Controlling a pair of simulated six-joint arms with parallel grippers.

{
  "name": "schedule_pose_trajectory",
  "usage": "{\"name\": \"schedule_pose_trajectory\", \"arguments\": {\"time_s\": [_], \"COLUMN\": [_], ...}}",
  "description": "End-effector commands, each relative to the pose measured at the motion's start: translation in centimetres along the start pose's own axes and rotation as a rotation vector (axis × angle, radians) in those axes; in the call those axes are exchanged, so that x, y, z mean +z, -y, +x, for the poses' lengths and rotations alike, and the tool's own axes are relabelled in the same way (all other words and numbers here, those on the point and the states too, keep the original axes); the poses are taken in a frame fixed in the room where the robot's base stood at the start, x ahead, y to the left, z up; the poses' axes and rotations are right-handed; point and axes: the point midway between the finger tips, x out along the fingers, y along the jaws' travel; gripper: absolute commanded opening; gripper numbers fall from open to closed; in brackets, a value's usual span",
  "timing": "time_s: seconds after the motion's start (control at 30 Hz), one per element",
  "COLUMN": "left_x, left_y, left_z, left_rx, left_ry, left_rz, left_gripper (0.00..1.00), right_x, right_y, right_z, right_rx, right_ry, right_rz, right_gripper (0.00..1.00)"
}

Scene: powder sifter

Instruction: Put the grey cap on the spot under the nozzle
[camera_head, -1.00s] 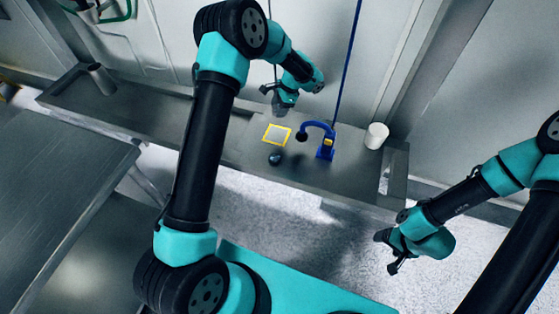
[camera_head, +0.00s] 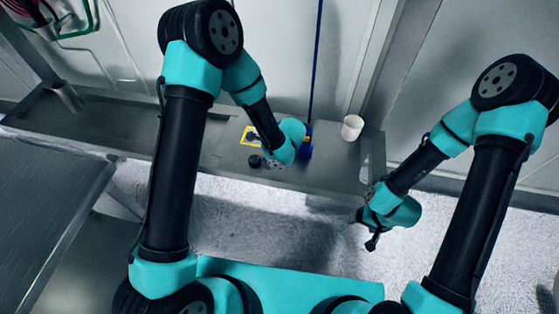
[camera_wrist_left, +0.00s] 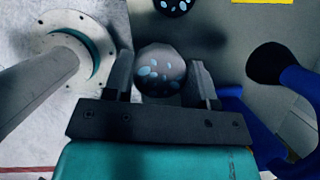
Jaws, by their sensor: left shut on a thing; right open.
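In the left wrist view my left gripper (camera_wrist_left: 161,78) is shut on the round, dark grey cap (camera_wrist_left: 160,66), which shows pale bluish spots. In the head view this gripper is mostly behind its own wrist. The black nozzle (camera_wrist_left: 264,63) on its blue stand (camera_wrist_left: 300,92) is to the right of the held cap, apart from it. Part of the yellow-edged spot (camera_head: 247,134) shows in the head view; its yellow also shows in the wrist view (camera_wrist_left: 263,2). My right gripper (camera_head: 365,229) is open and empty, in front of the bench.
A dark round piece (camera_head: 254,160) is on the bench (camera_head: 338,176), below the yellow spot in the head view; I cannot tell what it is. A white cup (camera_head: 352,127) stands right of the blue stand.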

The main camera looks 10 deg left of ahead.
Motion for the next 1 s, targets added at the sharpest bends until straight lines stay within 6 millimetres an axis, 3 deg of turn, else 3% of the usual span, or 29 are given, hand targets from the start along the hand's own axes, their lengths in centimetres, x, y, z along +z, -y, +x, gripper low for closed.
{"name": "schedule_pose_trajectory", "arguments": {"time_s": [0.2, 0.43, 0.63, 1.0], "left_x": [-4.1, -6.7, -7.2, -6.7], "left_y": [-4.3, -7.6, -8.3, -7.6], "left_z": [-0.8, -1.6, -1.8, -1.5], "left_rx": [-0.075, -0.138, -0.153, -0.151], "left_ry": [0.0, 0.001, 0.0, 0.001], "left_rz": [0.195, 0.337, 0.368, 0.358], "left_gripper": [0.25, 0.25, 0.25, 0.25], "right_x": [0.0, 0.0, 0.0, 0.0], "right_y": [0.0, 0.0, 0.0, 0.0], "right_z": [0.0, 0.0, 0.0, 0.0], "right_rx": [0.0, 0.0, 0.0, 0.0], "right_ry": [0.0, 0.0, 0.0, 0.0], "right_rz": [0.0, 0.0, 0.0, 0.0], "right_gripper": [0.77, 0.77, 0.77, 0.77]}}
